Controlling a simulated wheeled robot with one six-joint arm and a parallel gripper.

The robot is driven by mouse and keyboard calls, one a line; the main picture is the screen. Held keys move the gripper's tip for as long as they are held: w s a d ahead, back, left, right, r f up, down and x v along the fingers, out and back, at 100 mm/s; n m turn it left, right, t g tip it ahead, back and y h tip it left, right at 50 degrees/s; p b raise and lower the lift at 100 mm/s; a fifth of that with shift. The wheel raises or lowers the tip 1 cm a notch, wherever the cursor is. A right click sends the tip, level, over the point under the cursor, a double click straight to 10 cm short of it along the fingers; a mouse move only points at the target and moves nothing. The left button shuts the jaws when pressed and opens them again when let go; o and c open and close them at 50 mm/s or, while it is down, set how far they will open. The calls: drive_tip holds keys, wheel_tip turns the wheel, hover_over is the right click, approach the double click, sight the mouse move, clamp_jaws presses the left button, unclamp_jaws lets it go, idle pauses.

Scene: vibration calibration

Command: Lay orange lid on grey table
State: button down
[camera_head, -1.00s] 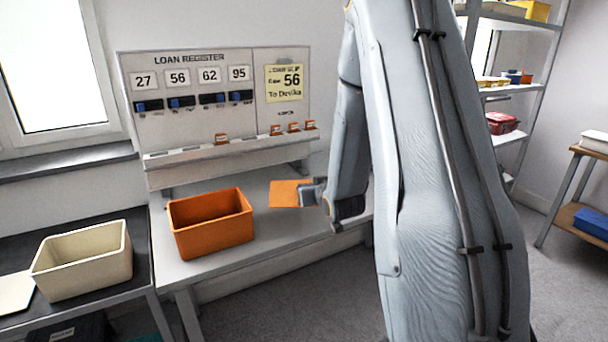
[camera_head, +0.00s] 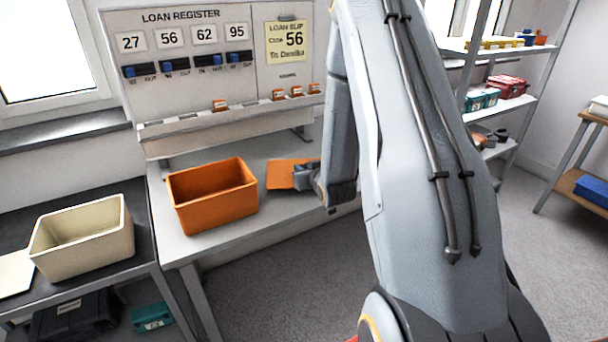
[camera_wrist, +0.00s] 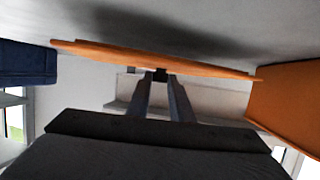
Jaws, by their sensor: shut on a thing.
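The orange lid (camera_head: 281,174) is a thin flat plate over the grey table (camera_head: 226,250), right of the orange box. My gripper (camera_head: 303,177) is shut on the lid's right edge. In the wrist view the lid (camera_wrist: 150,58) shows nearly edge-on, gripped near its middle by the fingertips (camera_wrist: 160,76). The grey table (camera_wrist: 215,25) fills the top of that view, with a dark shadow beside the lid. The lid is close to the table; I cannot tell whether it touches.
The open orange box (camera_head: 212,197) stands on the table just left of the lid. The loan register board (camera_head: 215,75) rises behind, with small orange-tagged pieces on its ledge. A cream box (camera_head: 85,237) stands on the dark table at left. Shelves (camera_head: 500,104) stand at right.

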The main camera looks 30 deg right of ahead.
drive_tip(key=shift+f, duration=1.2)
drive_tip(key=shift+f, duration=0.1)
drive_tip(key=c, duration=1.6)
unclamp_jaws()
drive_tip(key=shift+o, duration=0.2)
